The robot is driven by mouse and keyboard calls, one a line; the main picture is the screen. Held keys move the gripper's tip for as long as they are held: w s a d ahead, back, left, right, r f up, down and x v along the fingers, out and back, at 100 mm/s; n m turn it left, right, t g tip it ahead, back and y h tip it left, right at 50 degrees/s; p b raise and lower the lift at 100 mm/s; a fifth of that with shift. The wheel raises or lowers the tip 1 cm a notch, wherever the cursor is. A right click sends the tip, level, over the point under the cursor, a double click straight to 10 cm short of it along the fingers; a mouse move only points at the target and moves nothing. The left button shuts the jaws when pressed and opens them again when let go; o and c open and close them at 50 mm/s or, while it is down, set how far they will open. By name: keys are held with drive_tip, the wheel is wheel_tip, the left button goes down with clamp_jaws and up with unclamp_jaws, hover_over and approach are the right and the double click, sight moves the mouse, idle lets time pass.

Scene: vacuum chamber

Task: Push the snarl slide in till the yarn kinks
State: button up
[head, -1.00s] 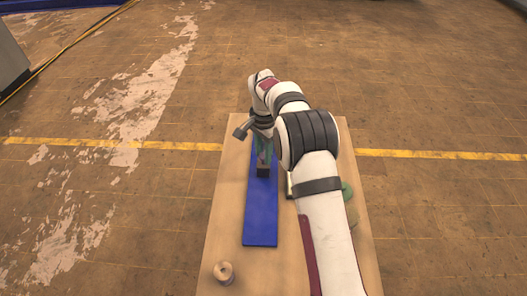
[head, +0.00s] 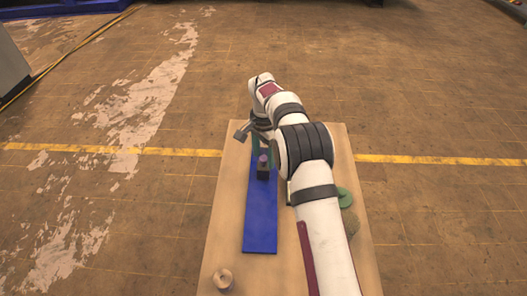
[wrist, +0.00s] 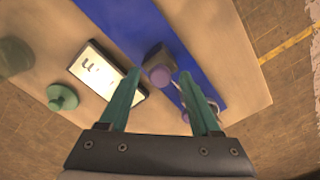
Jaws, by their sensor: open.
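A dark block with a purple round knob (wrist: 160,75) stands on a long blue strip (wrist: 130,22); I take it for the snarl slide, but cannot be sure. In the head view the block (head: 263,172) is near the strip's far part. My gripper (wrist: 160,72) is open, its green fingers on either side of the knob in the wrist picture; I see no contact. A second purple piece (wrist: 185,116) and a thin grey curved part show by the right finger. I cannot make out any yarn.
A white panel with dark marks (wrist: 98,70) lies beside the strip. A green knobbed piece (wrist: 62,97) and a larger green round piece (wrist: 14,56) lie farther left. The strip's near part is clear.

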wheel_tip(320, 180, up, 16)
drive_tip(key=shift+f, duration=0.1)
idle(0.4)
drive_tip(key=s+d+r+n, duration=0.1)
drive_tip(key=s+d+r, duration=0.25)
drive_tip(key=s, duration=0.35)
drive_tip(key=s+d+r+n, duration=0.1)
drive_tip(key=s+d+r, duration=0.25)
drive_tip(key=s, duration=0.45)
drive_tip(key=s+d+f+y, duration=0.1)
drive_tip(key=s+f, duration=0.3)
drive_tip(key=s, duration=0.8)
drive_tip(key=s+d+f+n, duration=0.1)
drive_tip(key=s+f, duration=0.4)
drive_tip(key=s, duration=0.7)
drive_tip(key=shift+s+y, duration=0.35)
drive_tip(key=shift+y, duration=0.05)
